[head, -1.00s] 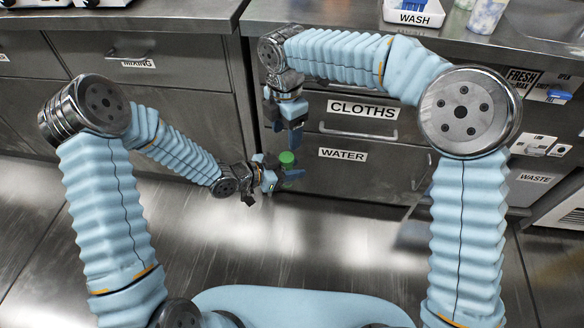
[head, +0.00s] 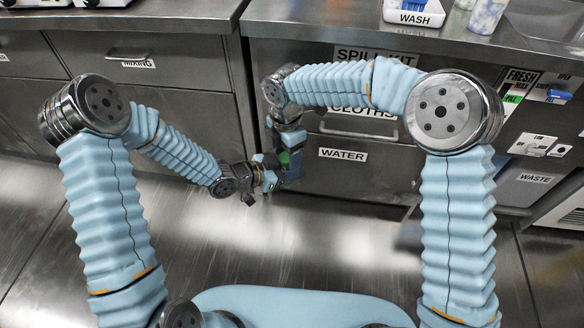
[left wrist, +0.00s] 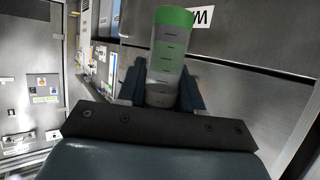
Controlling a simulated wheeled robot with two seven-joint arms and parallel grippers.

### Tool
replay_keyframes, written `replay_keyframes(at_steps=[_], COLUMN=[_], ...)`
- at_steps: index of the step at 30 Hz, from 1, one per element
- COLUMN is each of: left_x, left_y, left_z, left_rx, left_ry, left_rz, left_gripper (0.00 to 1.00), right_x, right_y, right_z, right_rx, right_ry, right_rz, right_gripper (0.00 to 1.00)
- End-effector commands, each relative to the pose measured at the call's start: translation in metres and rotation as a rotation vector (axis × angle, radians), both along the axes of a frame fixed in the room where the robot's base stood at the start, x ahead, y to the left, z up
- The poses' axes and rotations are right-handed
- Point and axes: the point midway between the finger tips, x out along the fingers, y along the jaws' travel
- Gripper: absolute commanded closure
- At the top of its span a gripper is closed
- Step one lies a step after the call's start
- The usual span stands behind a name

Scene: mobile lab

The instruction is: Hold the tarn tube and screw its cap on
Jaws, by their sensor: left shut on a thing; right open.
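The tube (left wrist: 165,65) is pale and translucent with dark marks, and a green cap (left wrist: 173,17) sits at its top. My left gripper (left wrist: 163,85) is shut on the tube's lower part. In the head view this left gripper (head: 270,178) is low in front of the drawers. My right gripper (head: 290,155) is open and directly above it, with its fingers at the level of the green cap (head: 284,158). It hides most of the tube there. I cannot tell if the right fingers touch the cap, or how tightly the cap sits.
Steel drawers stand close behind the grippers, with one labelled WATER (head: 343,154). The counter (head: 330,22) above holds a WASH tray (head: 411,14) and cups at the right. Switch panels are at the far right. The floor (head: 330,240) in front is clear.

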Motion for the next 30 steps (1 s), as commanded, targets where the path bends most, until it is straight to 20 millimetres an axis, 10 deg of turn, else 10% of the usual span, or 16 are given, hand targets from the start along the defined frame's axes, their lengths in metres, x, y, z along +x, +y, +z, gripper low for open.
replay_keyframes(at_steps=[13, 30], left_x=[0.0, 0.0002], left_y=[0.0, 0.0001], left_z=[0.0001, 0.0001], left_rx=[0.0, 0.0], left_ry=[0.0, 0.0], left_rz=[0.0, 0.0], left_gripper=[1.0, 1.0], right_x=[-0.0001, -0.0003], right_y=[0.0001, 0.0001], right_z=[0.0004, 0.0002], right_rx=[0.0, -0.001], right_ry=[0.0, 0.001], right_rz=[0.0, -0.299], right_gripper=[0.97, 0.98])
